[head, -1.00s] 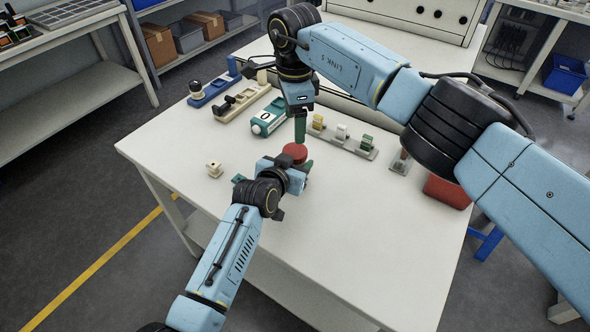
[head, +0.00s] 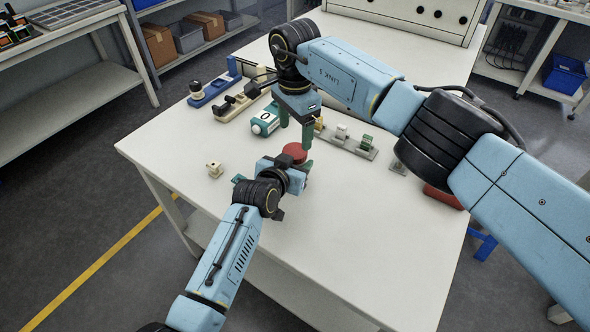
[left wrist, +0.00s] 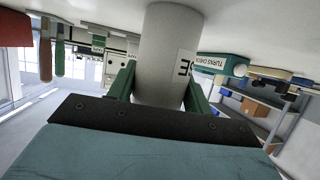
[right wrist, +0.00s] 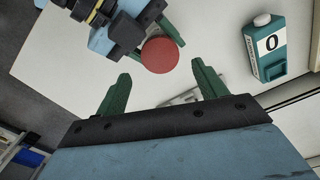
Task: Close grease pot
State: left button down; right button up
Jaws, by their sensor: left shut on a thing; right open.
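The grease pot shows in the left wrist view as a grey cylinder (left wrist: 165,50) with a partly visible label. My left gripper (left wrist: 160,80) is shut around its body, near the middle of the table in the head view. The red lid (head: 295,152) sits at the top of the pot; how tightly it sits cannot be told. It also shows in the right wrist view (right wrist: 160,54). My right gripper (head: 295,137) is open and empty just above the lid, fingers apart and pointing down. The pot body is mostly hidden by the left gripper in the head view.
A teal turns-check box (head: 266,121) marked 0 stands behind on the white table (head: 350,220). A rack with small connectors (head: 345,141) lies to its right. A small beige part (head: 214,169) lies at left. A red bin (head: 443,195) is at right. The front table is clear.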

aim_at(295, 150)
jog(key=shift+f, duration=2.8)
jog(key=c, duration=1)
jog(key=shift+c, duration=0.2)
jog(key=m, duration=0.3)
jog(key=o, duration=1.1)
jog(key=shift+c, duration=0.2)
